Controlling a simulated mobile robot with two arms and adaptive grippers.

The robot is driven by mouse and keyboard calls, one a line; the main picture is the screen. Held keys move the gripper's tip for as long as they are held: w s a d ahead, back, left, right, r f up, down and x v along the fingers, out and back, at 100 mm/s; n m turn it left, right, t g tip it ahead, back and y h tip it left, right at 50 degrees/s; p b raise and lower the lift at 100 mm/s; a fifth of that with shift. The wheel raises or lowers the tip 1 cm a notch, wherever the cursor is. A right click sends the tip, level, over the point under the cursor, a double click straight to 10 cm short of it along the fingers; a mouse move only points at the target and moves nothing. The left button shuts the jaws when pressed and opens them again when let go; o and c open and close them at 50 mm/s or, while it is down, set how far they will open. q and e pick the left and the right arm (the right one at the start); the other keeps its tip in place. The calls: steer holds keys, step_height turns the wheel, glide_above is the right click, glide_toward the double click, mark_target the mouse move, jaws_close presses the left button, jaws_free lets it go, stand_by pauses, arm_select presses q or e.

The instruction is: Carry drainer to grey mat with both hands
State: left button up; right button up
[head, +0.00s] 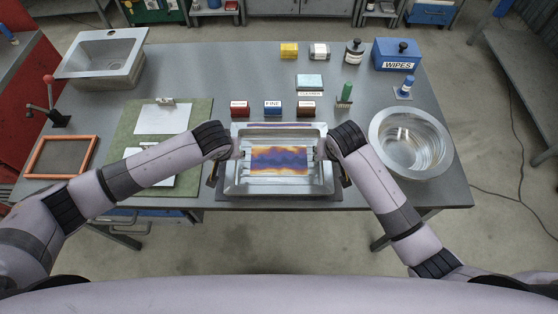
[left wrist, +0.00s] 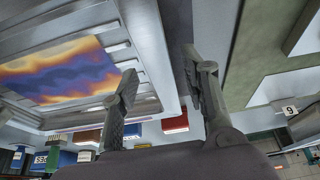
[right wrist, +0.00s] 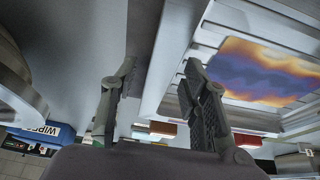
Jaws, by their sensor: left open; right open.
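The drainer (head: 282,187) is a shiny ribbed metal tray with a purple and orange heat-tint patch. It sits over the dark grey mat (head: 222,194), whose edges show at its sides; the tray hides the rest. My left gripper (head: 225,167) is open at the drainer's left wall. In the left wrist view, its fingers (left wrist: 163,88) stand apart on either side of the rim. My right gripper (head: 332,166) is open at the right wall. In the right wrist view, its fingers (right wrist: 158,90) also straddle the rim. I cannot tell whether any finger touches it.
Small labelled red, blue and brown boxes (head: 273,107) stand just behind the drainer. A large metal bowl (head: 411,143) stands close on the right. A green mat (head: 126,123) with white sheets lies on the left. A sink basin (head: 102,57) is at the back left.

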steer(key=shift+r, duration=0.1)
arm_select(q)
steer(key=v, duration=1.1)
steer(key=shift+r, duration=0.15)
arm_select(e)
steer(key=v, duration=1.1)
steer(key=shift+s+r, duration=0.25)
steer(key=shift+r, duration=0.1)
arm_select(q)
steer(key=shift+s, duration=0.2)
